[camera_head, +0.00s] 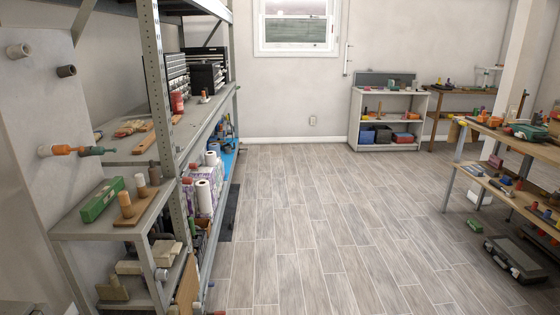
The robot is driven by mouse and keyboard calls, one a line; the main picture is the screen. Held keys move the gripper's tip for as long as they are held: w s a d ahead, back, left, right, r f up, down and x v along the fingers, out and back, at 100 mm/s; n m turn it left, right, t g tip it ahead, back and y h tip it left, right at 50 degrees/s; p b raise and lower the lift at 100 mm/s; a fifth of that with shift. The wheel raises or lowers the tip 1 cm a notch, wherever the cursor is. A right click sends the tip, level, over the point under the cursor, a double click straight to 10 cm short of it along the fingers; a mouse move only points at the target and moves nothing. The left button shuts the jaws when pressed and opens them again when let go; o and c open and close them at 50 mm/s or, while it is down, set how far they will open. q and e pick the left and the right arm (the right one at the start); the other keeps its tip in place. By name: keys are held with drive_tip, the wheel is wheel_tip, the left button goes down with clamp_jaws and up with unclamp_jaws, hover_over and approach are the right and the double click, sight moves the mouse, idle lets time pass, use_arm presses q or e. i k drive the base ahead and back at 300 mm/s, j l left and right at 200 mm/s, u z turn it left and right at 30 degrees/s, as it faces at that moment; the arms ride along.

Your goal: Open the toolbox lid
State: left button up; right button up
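Neither of my grippers shows in the head view. Several things could be the toolbox, and I cannot tell which one is meant. A long green box (102,199) lies on top of the low grey rack at the left, and it looks closed. A dark grey case (516,258) lies on the floor at the right and looks closed. A black drawer chest (207,77) stands on the tall shelf at the left. Small blue and red boxes sit on the lower level of the white shelf at the back.
The tall grey metal shelf (156,75) runs along the left. A wooden workbench (510,145) with tools stands at the right. The white shelf unit (354,122) is against the back wall. The wood-plank floor (320,220) between them is clear.

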sight(209, 66)
drive_tip(key=i, duration=3.7)
drive_tip(key=i+l+u, duration=0.15)
drive_tip(key=i+u, duration=0.15)
drive_tip(key=i, duration=0.3)
drive_tip(key=i+l+u, duration=0.3)
drive_tip(key=i, duration=0.3)
drive_tip(key=i+l+u, duration=0.35)
drive_tip(key=i+l, duration=0.05)
drive_tip(key=i, duration=0.15)
